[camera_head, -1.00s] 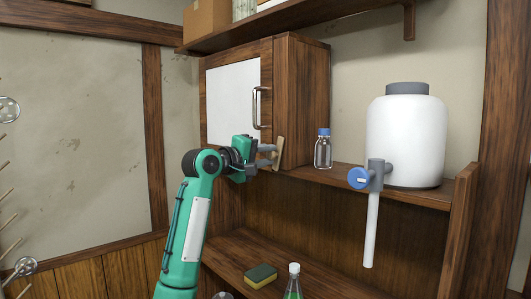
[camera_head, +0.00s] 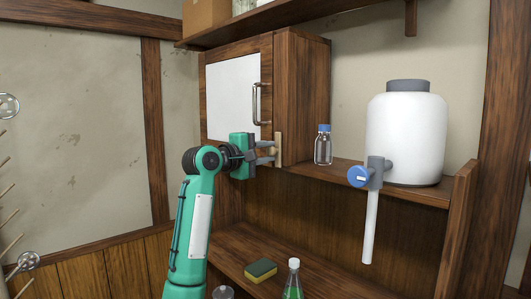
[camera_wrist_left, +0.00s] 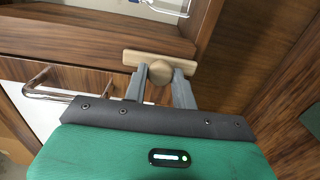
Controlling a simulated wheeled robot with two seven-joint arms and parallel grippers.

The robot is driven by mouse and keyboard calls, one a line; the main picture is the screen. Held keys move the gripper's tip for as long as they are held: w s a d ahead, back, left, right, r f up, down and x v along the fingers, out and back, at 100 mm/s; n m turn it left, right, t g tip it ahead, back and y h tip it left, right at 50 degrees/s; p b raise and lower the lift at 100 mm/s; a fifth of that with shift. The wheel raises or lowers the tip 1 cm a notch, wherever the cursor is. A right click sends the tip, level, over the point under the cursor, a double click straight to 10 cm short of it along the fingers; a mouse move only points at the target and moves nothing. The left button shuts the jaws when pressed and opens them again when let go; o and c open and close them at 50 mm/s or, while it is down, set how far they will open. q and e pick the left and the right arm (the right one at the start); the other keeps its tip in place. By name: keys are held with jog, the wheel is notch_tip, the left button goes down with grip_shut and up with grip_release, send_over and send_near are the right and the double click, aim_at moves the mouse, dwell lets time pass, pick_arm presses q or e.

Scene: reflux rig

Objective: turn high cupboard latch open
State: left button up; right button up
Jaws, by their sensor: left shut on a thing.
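The high cupboard (camera_head: 307,85) hangs on the wall, its door shut, with a white panel and a metal handle (camera_head: 256,103). Its latch (camera_head: 279,150) is a pale wooden bar at the door's lower right corner, standing about upright in the head view. In the left wrist view the latch bar (camera_wrist_left: 133,57) has a round wooden knob (camera_wrist_left: 160,71). My left gripper (camera_head: 268,152) is shut on this knob, one grey finger on each side, as the left wrist view (camera_wrist_left: 160,82) shows. My right gripper is out of view.
A small blue-capped bottle (camera_head: 323,147) stands on the shelf just right of the latch. Farther right is a white tank (camera_head: 405,140) with a blue tap (camera_head: 359,176). A sponge (camera_head: 261,270) and a green bottle (camera_head: 293,282) are on the lower shelf.

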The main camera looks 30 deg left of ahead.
pick_arm(q)
jog(key=o, duration=1)
jog(key=b+v, duration=0.6)
jog(key=v, duration=0.7)
jog(key=shift+s+a, duration=0.2)
jog(key=shift+s, duration=0.15)
jog(key=shift+f, duration=0.15)
